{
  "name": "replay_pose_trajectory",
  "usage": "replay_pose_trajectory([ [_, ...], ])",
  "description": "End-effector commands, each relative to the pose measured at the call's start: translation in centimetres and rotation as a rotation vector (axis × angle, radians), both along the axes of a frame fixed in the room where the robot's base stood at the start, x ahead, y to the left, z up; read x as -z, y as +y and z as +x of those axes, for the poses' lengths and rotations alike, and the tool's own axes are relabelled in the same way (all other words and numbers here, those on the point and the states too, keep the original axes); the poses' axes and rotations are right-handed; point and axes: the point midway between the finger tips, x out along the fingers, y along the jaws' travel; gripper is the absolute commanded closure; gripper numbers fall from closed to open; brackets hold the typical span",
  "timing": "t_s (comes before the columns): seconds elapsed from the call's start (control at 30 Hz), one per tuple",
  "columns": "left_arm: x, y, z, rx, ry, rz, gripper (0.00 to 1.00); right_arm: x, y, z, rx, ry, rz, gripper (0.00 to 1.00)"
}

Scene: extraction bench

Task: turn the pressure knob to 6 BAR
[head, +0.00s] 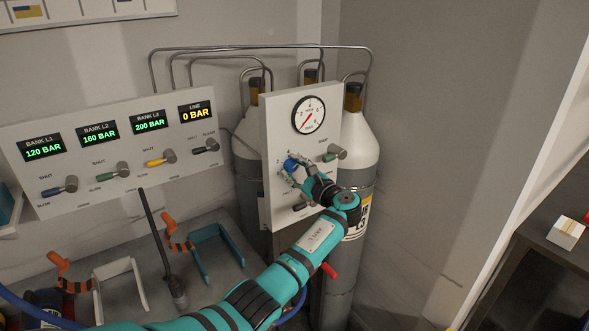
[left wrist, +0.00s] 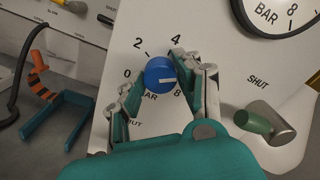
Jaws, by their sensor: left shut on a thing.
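The blue pressure knob (left wrist: 160,72) sits on a white panel (left wrist: 222,135) with a printed scale. In the left wrist view 0, 2, 4 and 8 show around it; the 6 is hidden behind a finger. The knob's white mark points to the right, toward that finger. My left gripper (head: 297,172) is shut on the knob, one finger on each side; the knob also shows in the head view (head: 290,164). The round gauge (head: 309,114) above has its red needle at the low end. The LINE display (head: 197,110) reads 0 BAR. My right gripper is not in view.
A green-handled valve (head: 336,153), at SHUT, is right of the knob. Grey gas cylinders (head: 357,150) stand behind the panel. The bank panel (head: 110,160) with several valves is at left.

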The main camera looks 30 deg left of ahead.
Motion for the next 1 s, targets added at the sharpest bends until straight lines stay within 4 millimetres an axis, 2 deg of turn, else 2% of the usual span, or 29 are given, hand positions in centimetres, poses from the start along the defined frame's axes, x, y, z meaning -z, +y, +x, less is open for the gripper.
replay_pose_trajectory([
  [0.03, -0.4, 0.0, 0.1, 0.003, -0.005, 0.005, 0.98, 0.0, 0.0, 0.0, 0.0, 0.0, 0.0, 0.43],
  [0.07, -0.4, 0.0, 0.1, 0.002, -0.005, 0.004, 0.62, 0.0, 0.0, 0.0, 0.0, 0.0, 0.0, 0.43],
  [0.2, -0.2, 0.0, 0.1, 0.001, -0.003, 0.002, 0.44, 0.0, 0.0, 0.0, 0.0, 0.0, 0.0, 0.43],
  [0.57, 0.0, -0.5, -0.2, 0.001, -0.001, 0.0, 0.43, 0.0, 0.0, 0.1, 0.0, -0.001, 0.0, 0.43],
  [0.67, 0.0, -1.7, -0.6, 0.002, -0.001, 0.0, 0.43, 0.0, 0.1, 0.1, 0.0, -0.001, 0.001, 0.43],
  [1.0, 0.1, -8.3, -3.3, 0.003, -0.001, -0.001, 0.43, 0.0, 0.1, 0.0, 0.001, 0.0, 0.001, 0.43],
])
